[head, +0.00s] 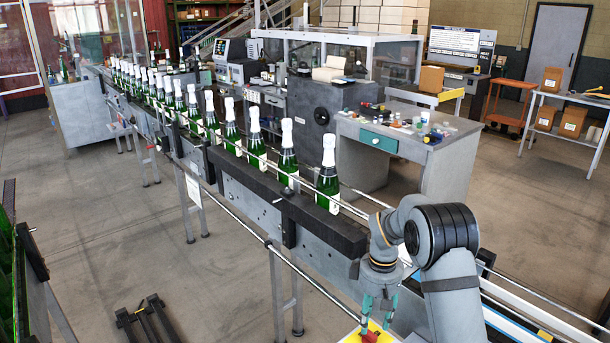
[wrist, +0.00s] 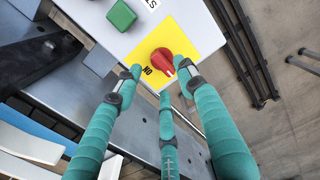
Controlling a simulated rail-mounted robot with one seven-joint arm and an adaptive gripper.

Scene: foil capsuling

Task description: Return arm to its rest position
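My gripper (head: 377,318) has three teal fingers pointing down over a yellow panel at the bottom of the head view. In the wrist view my gripper (wrist: 160,80) has its fingertips spread apart, with nothing held between them. A red rotary knob (wrist: 163,61) sits on the yellow plate (wrist: 190,38) just beyond the fingertips. The right fingertip overlaps the knob's edge in the picture; I cannot tell whether it touches. The knob also shows small in the head view (head: 370,337). My arm is bent low at the right end of the conveyor.
A green button (wrist: 121,16) is beside the yellow plate. A conveyor (head: 285,205) carries a row of green bottles (head: 327,180) with white tops, back to the far left. A workbench (head: 400,145) with small parts stands behind it. A dark frame (head: 150,320) lies on open floor.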

